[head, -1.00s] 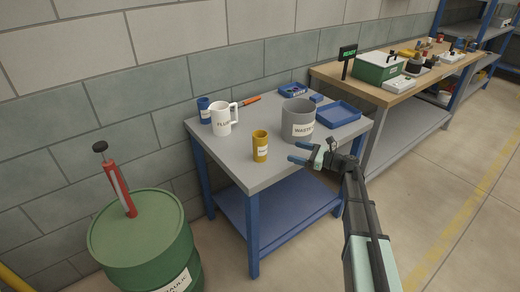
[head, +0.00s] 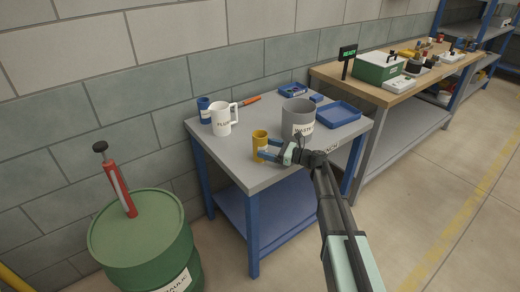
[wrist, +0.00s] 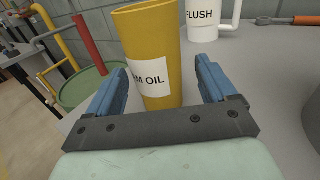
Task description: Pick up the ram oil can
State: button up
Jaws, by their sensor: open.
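The ram oil can is a yellow cylinder (head: 259,141) standing upright near the front edge of the grey bench top. In the wrist view the fingers of my gripper (wrist: 158,90) stand on either side of the can's lower part. A gap shows between the can and the right finger; I cannot tell whether the left finger touches it.
A white FLUSH jug (head: 222,120) and a blue can (head: 204,112) stand behind left. A grey WASTE bucket (head: 298,117) stands behind right, near a blue tray (head: 338,114). A green drum (head: 140,238) with a red pump stands on the floor left of the bench (head: 225,160).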

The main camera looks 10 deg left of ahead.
aim_at(256, 146)
jog(key=shift+x, duration=2.6)
jog(key=shift+s+r, duration=0.15)
jog(key=shift+s, duration=0.05)
jog(key=shift+c, duration=0.2)
jog(key=c, duration=1)
